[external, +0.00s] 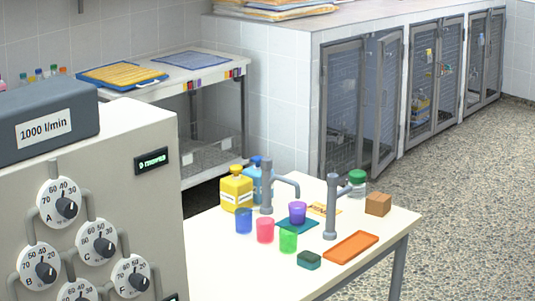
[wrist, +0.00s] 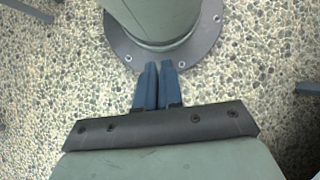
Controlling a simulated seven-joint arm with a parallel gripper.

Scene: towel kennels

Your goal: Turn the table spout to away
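Two grey spouts stand upright on the white table. The left spout (external: 266,190) has its bent arm reaching right, its end close above a purple cup (external: 297,214). The right spout (external: 331,212) has a short-looking arm reaching right and back, towards a green-lidded jar (external: 357,178). I cannot tell which is the table spout. My gripper (wrist: 159,65) shows only in the wrist view, its two blue fingers together and nothing seen between them. It is over speckled floor near a round bolted base flange. No spout shows in the wrist view.
The table (external: 225,275) also bears yellow (external: 236,189) and blue bottles, several coloured cups, a teal block (external: 309,259), an orange tray (external: 351,247) and a brown box (external: 378,204). A dial cabinet (external: 150,125) blocks the left foreground. Kennels with mesh doors (external: 343,105) line the back; floor is free at right.

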